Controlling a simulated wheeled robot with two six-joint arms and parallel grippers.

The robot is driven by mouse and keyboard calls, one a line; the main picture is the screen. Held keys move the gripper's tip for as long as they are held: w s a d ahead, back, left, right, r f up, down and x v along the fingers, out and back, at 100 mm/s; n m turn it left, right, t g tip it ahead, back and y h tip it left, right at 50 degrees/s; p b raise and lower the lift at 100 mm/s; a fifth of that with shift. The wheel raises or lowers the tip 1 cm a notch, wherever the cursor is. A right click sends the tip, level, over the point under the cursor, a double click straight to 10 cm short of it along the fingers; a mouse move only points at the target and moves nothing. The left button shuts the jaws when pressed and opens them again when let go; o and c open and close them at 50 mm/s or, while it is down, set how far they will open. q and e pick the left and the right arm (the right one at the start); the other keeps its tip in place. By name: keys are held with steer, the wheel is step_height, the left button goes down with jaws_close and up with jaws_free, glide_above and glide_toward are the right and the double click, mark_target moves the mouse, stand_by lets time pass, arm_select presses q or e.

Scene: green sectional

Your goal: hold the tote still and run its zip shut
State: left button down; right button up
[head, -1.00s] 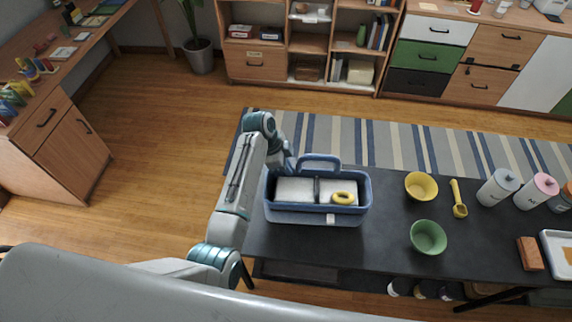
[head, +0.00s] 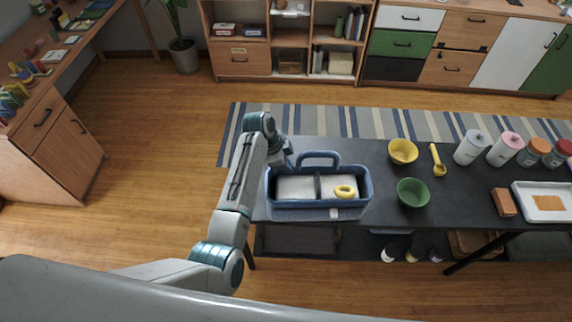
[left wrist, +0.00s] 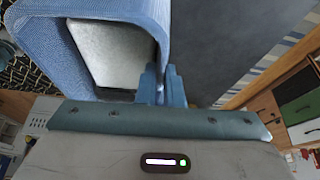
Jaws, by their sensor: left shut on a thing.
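The blue tote (head: 268,196) stands open at the left end of the dark table, its front close to the table's near edge. Its handle arches up at the back. Inside are pale padded compartments with a dark divider, and a yellow ring (head: 345,195) on the right side. A small pale tab (head: 334,213) shows on the front; I cannot tell if it is the zip pull. My left gripper (head: 287,163) is shut on the tote's back left rim. The left wrist view shows the fingers (left wrist: 162,82) closed at the blue wall (left wrist: 160,12). My right gripper is out of view.
On the dark table (head: 370,205) to the right stand a yellow bowl (head: 403,151), a green bowl (head: 413,192), a yellow scoop (head: 438,160), several jars, a brown block (head: 504,202) and a white tray (head: 520,212). Bare table lies behind the tote's right side.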

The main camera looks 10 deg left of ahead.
arm_select(q)
steer(key=shift+w+r, duration=0.1)
steer(key=w+a+b, duration=0.3)
steer(key=w+b, duration=0.9)
steer(key=w, duration=0.3)
steer(key=shift+a+b, duration=0.3)
steer(key=shift+a, duration=0.05)
stand_by(1.4)
